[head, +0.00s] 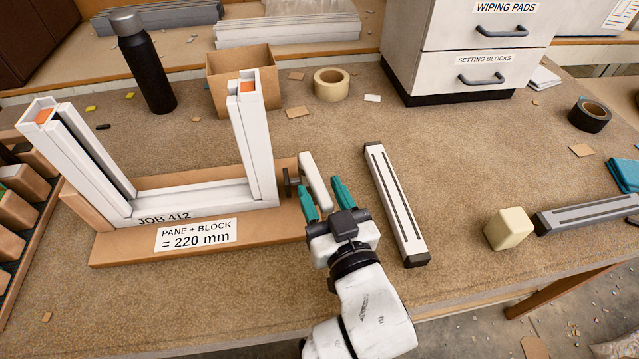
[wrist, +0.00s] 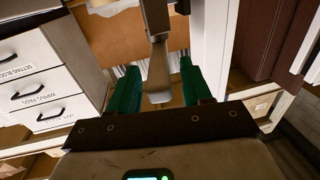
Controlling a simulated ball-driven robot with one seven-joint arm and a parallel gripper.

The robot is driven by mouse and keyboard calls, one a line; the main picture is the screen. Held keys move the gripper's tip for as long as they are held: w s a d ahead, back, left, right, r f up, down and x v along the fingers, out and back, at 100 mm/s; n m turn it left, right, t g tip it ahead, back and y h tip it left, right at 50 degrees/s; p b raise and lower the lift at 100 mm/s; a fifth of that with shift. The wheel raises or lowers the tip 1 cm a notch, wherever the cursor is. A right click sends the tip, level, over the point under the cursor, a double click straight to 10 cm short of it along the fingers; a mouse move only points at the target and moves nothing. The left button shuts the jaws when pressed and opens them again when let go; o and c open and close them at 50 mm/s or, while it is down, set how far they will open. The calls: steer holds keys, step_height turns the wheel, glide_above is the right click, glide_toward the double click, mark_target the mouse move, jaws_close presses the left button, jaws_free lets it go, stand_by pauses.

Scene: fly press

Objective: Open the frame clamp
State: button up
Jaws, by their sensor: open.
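The frame clamp has a pale lever handle (head: 315,180) and a dark bracket (head: 290,182) at the right side of the white window frame (head: 258,150). The frame stands on a wooden board (head: 115,248). My gripper (head: 327,197) is open, its teal fingers at the near end of the handle. In the wrist view, the handle (wrist: 159,75) hangs between the two open fingers of my gripper (wrist: 158,88), with gaps showing on both sides. Whether a finger touches the handle cannot be told. The white frame (wrist: 211,45) is just right of the fingers there.
A white bar with dark ends (head: 395,205) lies right of my gripper. A cream block (head: 509,229) and another bar (head: 590,213) lie farther right. A black bottle (head: 146,65), cardboard box (head: 228,85), tape roll (head: 331,84) and drawer unit (head: 470,60) stand behind.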

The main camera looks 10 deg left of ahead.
steer(key=shift+x, duration=0.85)
jaws_close()
